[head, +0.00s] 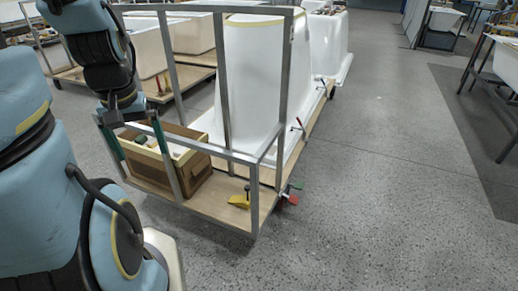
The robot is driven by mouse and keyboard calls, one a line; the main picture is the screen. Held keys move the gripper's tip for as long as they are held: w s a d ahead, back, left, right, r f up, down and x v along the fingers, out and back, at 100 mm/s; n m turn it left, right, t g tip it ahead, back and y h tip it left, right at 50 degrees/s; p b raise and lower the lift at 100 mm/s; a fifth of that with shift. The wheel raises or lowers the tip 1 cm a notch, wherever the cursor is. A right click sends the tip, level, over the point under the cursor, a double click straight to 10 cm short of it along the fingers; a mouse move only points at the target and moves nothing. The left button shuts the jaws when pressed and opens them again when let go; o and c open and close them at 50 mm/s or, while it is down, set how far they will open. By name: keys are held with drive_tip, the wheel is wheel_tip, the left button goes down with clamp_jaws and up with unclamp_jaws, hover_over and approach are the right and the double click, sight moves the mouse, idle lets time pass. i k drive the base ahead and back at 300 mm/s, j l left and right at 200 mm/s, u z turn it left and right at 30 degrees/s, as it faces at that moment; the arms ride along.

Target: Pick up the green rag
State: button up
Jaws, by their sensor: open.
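My gripper (152,179) hangs at the left, over the near end of the cart. Its two dark teal fingers are spread wide apart, with no object visible held between them. Behind and between the fingers is an open wooden box (196,176) on the cart. A small dark greenish item (141,139) shows inside the box, but it is too small to tell if it is the green rag. No other thing in view is clearly a green rag. My gripper and arm hide part of the box.
The wheeled cart (215,207) has a grey metal frame (226,157) near my gripper. A white tub shell (255,75) stands behind it. A yellow item (239,201) lies on the deck. Green and red levers (292,199) stick out at the corner. Floor at right is clear.

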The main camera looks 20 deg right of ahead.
sight(140, 140)
drive_tip(key=i+j+u, duration=0.2)
drive_tip(key=i+j, duration=0.15)
drive_tip(key=i, duration=0.4)
drive_tip(key=i+j+u, duration=0.2)
drive_tip(key=i, duration=0.55)
drive_tip(key=i+j+u, duration=0.2)
drive_tip(key=i, duration=0.6)
drive_tip(key=l, duration=0.1)
